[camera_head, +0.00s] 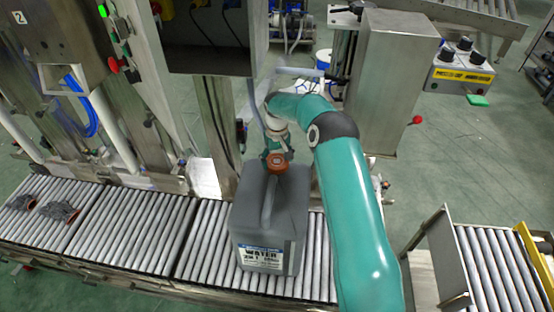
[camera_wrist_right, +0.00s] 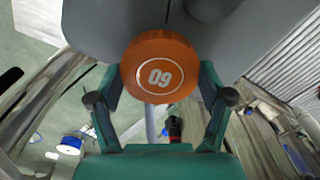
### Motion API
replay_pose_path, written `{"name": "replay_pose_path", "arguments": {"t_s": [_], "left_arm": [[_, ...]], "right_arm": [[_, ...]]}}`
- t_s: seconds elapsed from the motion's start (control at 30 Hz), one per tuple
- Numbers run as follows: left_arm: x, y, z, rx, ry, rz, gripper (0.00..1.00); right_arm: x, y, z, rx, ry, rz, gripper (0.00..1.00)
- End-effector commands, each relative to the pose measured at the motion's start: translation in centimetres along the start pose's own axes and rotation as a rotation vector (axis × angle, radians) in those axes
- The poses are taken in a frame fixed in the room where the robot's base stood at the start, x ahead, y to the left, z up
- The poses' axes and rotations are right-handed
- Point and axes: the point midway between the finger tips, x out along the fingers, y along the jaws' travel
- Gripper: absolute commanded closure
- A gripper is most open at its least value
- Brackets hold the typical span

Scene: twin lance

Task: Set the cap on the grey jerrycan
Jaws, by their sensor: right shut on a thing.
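The grey jerrycan (camera_head: 290,215) stands upright on the roller conveyor, with its handle along the top and a white and blue "WATER" label on its front. The orange cap (camera_head: 277,162) appears at the far end of the can's top; the spout under it is hidden. In the right wrist view the cap (camera_wrist_right: 158,88) shows a white number, with the grey can (camera_wrist_right: 105,25) behind it. My right gripper (camera_wrist_right: 163,78) is shut on the cap, one finger on each side. Whether the cap touches the spout or is held just above it, I cannot tell. My left gripper is not in view.
A steel cabinet (camera_head: 385,80) stands behind my right arm. A dark box (camera_head: 208,45) overhangs behind the can. Another roller section (camera_head: 495,265) lies at right.

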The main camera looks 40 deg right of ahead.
Motion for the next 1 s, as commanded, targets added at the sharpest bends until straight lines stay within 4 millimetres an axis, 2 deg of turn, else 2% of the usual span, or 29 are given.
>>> {"name": "replay_pose_path", "arguments": {"t_s": [0.33,0.37,0.47,0.83,1.0], "left_arm": [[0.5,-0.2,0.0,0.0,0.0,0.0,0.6],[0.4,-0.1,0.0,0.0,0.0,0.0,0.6],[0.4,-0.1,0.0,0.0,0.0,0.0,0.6],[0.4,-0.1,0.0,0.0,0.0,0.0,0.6],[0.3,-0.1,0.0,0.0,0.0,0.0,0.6]], "right_arm": [[0.7,0.0,0.0,0.0,0.0,0.0,0.44],[0.6,0.0,0.0,0.0,0.0,0.0,0.16],[0.6,0.0,0.0,0.0,0.0,0.0,0.0],[0.5,0.0,0.0,0.0,0.001,0.0,0.0],[-1.0,0.0,-0.1,0.0,0.004,0.001,0.0]]}}
